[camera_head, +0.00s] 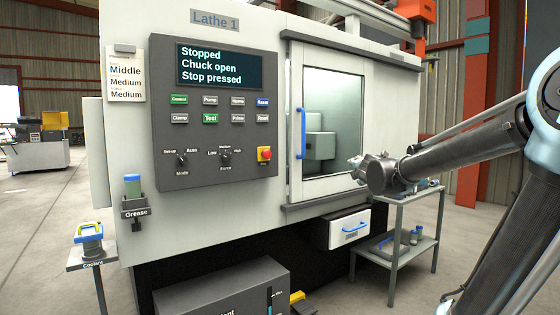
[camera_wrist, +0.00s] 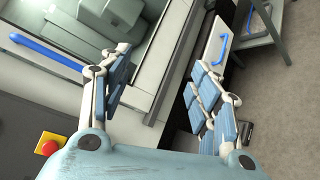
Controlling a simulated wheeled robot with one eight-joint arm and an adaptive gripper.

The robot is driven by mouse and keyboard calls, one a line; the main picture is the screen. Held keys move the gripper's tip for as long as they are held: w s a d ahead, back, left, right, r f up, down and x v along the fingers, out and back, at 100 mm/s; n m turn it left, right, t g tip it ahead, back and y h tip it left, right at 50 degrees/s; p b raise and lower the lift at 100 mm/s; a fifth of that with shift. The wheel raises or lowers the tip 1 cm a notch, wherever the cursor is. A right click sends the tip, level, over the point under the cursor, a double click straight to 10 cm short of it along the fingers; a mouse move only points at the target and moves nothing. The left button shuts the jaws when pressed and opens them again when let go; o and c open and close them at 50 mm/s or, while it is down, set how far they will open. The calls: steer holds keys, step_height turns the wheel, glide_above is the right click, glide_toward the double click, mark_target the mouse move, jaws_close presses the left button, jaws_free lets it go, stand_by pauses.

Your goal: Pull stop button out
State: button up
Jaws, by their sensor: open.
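The red stop button (camera_head: 265,153) sits on a yellow base at the lower right of the dark control panel (camera_head: 215,140). Its depth of travel is hard to judge by eye, but the display (camera_head: 218,67) reads "Stopped", "Chuck open", "Stop pressed". The button also shows at the lower left of the wrist view (camera_wrist: 48,147), outside my fingers and beside the gripper's body. My gripper (camera_wrist: 165,78) is open and empty, its fingers spread. In the head view my arm's end is in front of the lathe door, right of the button and apart from it.
The glazed door (camera_head: 333,110) has a blue handle (camera_head: 300,133) between button and arm. A ledge and a white drawer (camera_head: 350,229) lie below the door. A small shelf cart (camera_head: 400,245) stands at right. A grease bottle (camera_head: 133,187) hangs at left. The panel front is clear.

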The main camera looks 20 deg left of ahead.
steer(key=w+a+r+n+y, duration=0.25)
steer(key=a+n, duration=0.25)
steer(key=a, duration=0.3)
steer(key=w+a+r+n+y, duration=0.1)
steer(key=a+r+n+y, duration=0.1)
steer(key=a+n+y, duration=0.45)
steer(key=n+g+y, duration=0.3)
steer(key=n+g, duration=0.1)
steer(key=n, duration=0.6)
glide_toward(268, 155)
steer(key=x, duration=0.2)
steer(key=shift+x, duration=4.35)
steer(key=shift+c, duration=0.6)
steer(key=c, duration=0.9)
steer(key=shift+s+d, duration=0.15)
steer(key=shift+d, duration=0.1)
steer(key=o, duration=1)
